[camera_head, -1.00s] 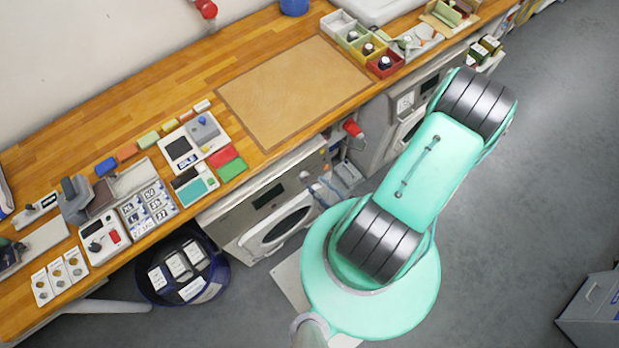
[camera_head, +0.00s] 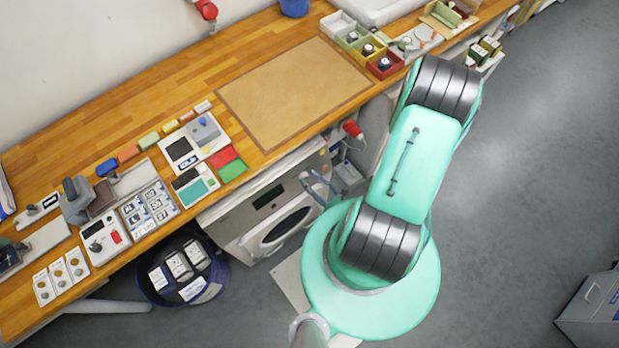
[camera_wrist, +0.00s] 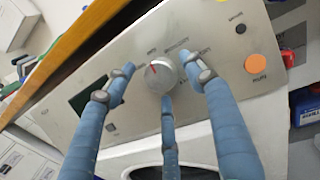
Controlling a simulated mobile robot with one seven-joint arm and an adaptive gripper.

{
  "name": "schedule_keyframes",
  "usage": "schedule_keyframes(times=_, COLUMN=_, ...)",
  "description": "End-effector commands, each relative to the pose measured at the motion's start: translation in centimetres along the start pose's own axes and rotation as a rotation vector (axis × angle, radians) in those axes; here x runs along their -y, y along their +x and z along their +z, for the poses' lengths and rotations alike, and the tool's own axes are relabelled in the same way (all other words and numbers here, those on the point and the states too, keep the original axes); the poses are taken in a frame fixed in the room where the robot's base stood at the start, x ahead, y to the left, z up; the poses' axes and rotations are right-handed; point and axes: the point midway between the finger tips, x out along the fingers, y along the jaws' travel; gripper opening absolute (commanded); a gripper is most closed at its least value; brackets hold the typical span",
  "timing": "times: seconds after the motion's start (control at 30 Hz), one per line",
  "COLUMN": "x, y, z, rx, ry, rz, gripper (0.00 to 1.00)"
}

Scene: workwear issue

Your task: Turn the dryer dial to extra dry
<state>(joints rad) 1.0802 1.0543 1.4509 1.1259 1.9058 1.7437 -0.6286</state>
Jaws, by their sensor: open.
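The dryer (camera_head: 238,222) stands under the counter in the head view, with a dark display and a round door on its front. Its dial (camera_wrist: 160,75) is a round silver knob in the wrist view. The dial's red mark points up and slightly left; small printed labels around it are too blurred to read surely. My gripper (camera_wrist: 160,84) is open, with its three blue fingers spread around the dial, one left, one right and one below. I cannot tell whether any finger touches it. In the head view the fingers (camera_head: 318,184) show beside the panel's right end.
An orange button (camera_wrist: 255,64) and a small dark button (camera_wrist: 240,29) sit right of the dial. The wooden counter (camera_head: 180,95) overhangs the dryer. A dark blue bin (camera_head: 214,290) stands left of it. Open floor lies to the right.

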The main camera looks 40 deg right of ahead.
Motion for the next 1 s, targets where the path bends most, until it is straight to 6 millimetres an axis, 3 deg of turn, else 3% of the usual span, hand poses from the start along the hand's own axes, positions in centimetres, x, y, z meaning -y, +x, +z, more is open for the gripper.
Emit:
schedule_keyframes(times=0.47, x=-0.02, y=0.31, z=0.0, rx=0.0, ry=-0.001, rz=0.0, gripper=0.54)
schedule_keyframes(times=0.57, x=-0.02, y=0.31, z=0.01, rx=0.0, ry=-0.001, rz=0.0, gripper=0.4)
schedule_keyframes(times=0.7, x=0.02, y=0.31, z=0.03, rx=0.001, ry=-0.001, rz=0.0, gripper=0.13)
schedule_keyframes(times=1.0, x=0.05, y=0.38, z=-0.07, rx=0.006, ry=0.034, rz=-0.013, gripper=0.12)
